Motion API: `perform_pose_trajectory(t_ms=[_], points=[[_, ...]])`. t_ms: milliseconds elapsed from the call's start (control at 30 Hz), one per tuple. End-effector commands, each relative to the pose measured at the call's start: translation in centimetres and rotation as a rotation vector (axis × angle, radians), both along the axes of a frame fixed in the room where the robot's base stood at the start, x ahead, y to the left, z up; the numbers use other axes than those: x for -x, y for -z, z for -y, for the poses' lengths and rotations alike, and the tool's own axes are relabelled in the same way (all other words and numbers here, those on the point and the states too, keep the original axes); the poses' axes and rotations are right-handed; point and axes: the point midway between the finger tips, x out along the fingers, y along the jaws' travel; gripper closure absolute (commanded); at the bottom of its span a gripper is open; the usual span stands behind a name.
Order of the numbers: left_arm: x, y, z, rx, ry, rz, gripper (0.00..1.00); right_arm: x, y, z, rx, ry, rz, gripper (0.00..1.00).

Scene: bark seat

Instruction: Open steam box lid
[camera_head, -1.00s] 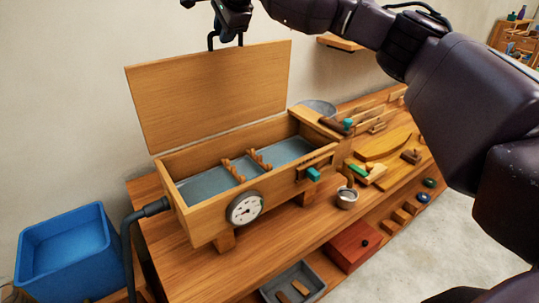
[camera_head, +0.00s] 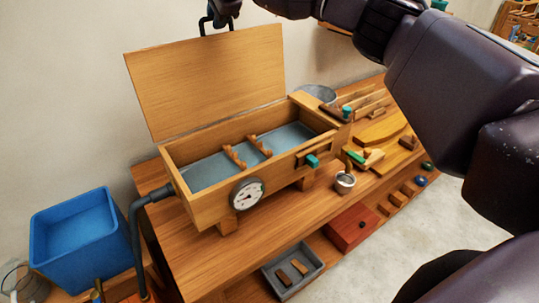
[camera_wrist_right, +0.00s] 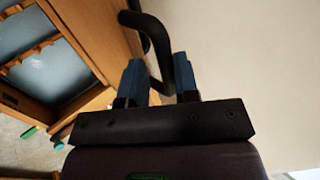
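The wooden steam box (camera_head: 215,210) stands on the bench, its top uncovered, showing a grey-blue inside with two notched wooden racks. Its flat wooden lid (camera_head: 210,80) stands raised along the back edge, close to upright. A black bar handle (camera_head: 205,24) is at the lid's top edge; in the right wrist view the curved handle (camera_wrist_right: 158,45) runs between the blue fingers. My right gripper (camera_head: 222,14) is at the lid's top, its fingers (camera_wrist_right: 160,80) closed in on both sides of the handle. My left gripper is not in view.
A round gauge (camera_head: 247,194) and a teal-ended latch (camera_head: 312,160) are on the box front. A black hose (camera_head: 140,225) joins its left end. A blue bin (camera_head: 75,245) stands left.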

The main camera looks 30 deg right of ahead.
Motion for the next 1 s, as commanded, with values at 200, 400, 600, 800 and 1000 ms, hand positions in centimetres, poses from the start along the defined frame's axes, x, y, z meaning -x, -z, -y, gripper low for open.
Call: perform_pose_trajectory(t_ms=[200, 400, 600, 800, 1000], points=[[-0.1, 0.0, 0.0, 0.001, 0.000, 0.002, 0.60, 0.1, 0.0, 0.0, 0.000, 0.000, -0.002, 0.72], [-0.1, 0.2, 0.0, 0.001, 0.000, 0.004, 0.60, 0.7, -0.8, 0.2, 0.001, 0.001, -0.001, 0.72], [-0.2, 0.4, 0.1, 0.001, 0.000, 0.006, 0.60, 1.5, -1.8, 0.2, 0.000, 0.000, 0.000, 0.72], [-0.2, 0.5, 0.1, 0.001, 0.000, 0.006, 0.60, 2.3, -2.8, 0.3, 0.000, -0.001, 0.001, 0.72], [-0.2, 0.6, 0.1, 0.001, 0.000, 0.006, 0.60, 3.2, -3.8, 0.5, 0.001, 0.001, 0.000, 0.72]])
